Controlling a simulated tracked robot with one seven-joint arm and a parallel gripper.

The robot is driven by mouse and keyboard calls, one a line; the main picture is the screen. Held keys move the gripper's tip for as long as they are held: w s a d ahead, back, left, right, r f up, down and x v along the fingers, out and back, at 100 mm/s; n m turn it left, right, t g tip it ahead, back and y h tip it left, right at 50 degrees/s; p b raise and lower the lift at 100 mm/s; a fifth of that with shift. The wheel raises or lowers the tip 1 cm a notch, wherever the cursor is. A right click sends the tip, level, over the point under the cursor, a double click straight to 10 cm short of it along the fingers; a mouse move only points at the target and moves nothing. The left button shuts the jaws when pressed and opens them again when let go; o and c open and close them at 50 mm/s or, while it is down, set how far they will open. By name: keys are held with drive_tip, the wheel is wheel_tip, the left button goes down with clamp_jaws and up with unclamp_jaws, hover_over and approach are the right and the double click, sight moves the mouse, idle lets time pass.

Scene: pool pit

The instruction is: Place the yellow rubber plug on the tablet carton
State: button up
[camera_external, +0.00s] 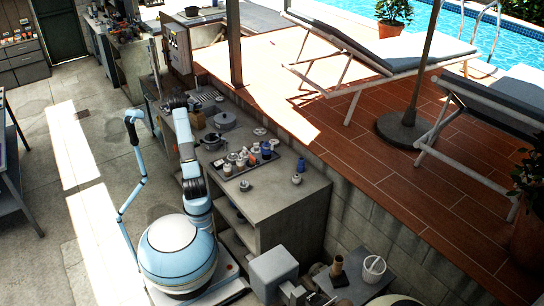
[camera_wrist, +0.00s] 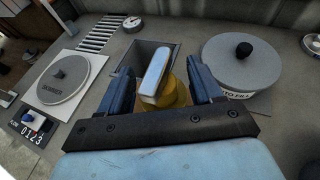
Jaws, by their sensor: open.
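My gripper (camera_wrist: 163,82) is open, its two dark blue fingers apart. It also shows in the external view (camera_external: 180,103), over the far end of the grey counter. A rounded yellow piece, which looks like the yellow rubber plug (camera_wrist: 179,94), is between the fingers in the wrist view. A pale blue-white block (camera_wrist: 156,75) covers part of it; I cannot tell whether they are joined. The plug is not clear in the external view.
A round grey lid marked "TO FILL" (camera_wrist: 242,65) is right of the fingers, and a "SKIMMER" lid (camera_wrist: 62,82) is left. A slotted grate (camera_wrist: 100,32) lies behind. A tray of bottles (camera_external: 251,163) and a pot (camera_external: 212,142) stand on the counter (camera_external: 275,205), whose near end is mostly clear.

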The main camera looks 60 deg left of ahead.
drive_tip(key=v, duration=1.1)
drive_tip(key=shift+s, duration=0.3)
drive_tip(key=shift+d, duration=0.1)
drive_tip(key=w+d+r+m+g+h, duration=0.1)
drive_tip(key=w+d+r+m+h, duration=0.3)
drive_tip(key=d, duration=0.6)
drive_tip(key=w+d+r+m+h, duration=0.1)
drive_tip(key=w+d+m, duration=0.5)
drive_tip(key=d, duration=0.5)
drive_tip(key=w+d+r+m+g+h, duration=0.1)
drive_tip(key=w+d+r+m+h, duration=0.2)
drive_tip(key=w+d, duration=0.5)
drive_tip(key=s+d+r+m+g, duration=0.1)
drive_tip(key=s+d+m+g, duration=0.2)
drive_tip(key=d+m, duration=1.3)
drive_tip(key=s+d+f+m+g+y, duration=0.1)
drive_tip(key=s+d+m, duration=0.5)
drive_tip(key=s+d, duration=0.3)
drive_tip(key=s+d+f+m+g+y, duration=0.1)
drive_tip(key=s+d+m, duration=0.5)
drive_tip(key=d, duration=0.9)
drive_tip(key=s, duration=0.3)
drive_tip(key=shift+s+d+f+y, duration=0.2)
drive_tip(key=shift+s+d+y, duration=0.1)
drive_tip(key=shift+s+d, duration=0.1)
